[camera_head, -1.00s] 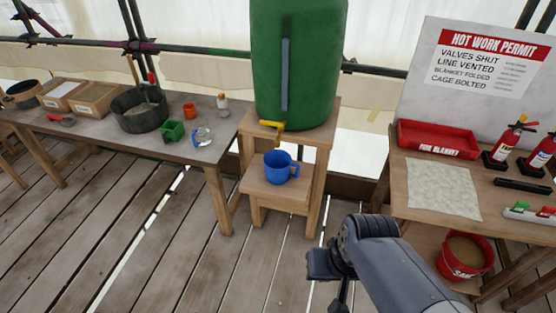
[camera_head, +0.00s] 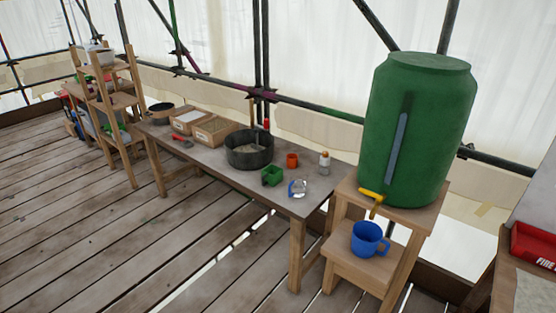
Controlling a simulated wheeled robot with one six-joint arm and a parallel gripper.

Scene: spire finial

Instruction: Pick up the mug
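A blue mug (camera_head: 368,240) stands upright on the lower step of a wooden stand (camera_head: 352,268), its handle toward the right. It sits below the yellow tap (camera_head: 371,196) of a large green water barrel (camera_head: 420,130) on the stand's top. My gripper is not in view, and no part of my arm shows now.
A long table (camera_head: 222,178) to the left holds a dark round pan (camera_head: 249,150), a green box (camera_head: 272,176), an orange cup (camera_head: 292,160), a small bottle (camera_head: 324,163) and trays. Plank floor at left is clear.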

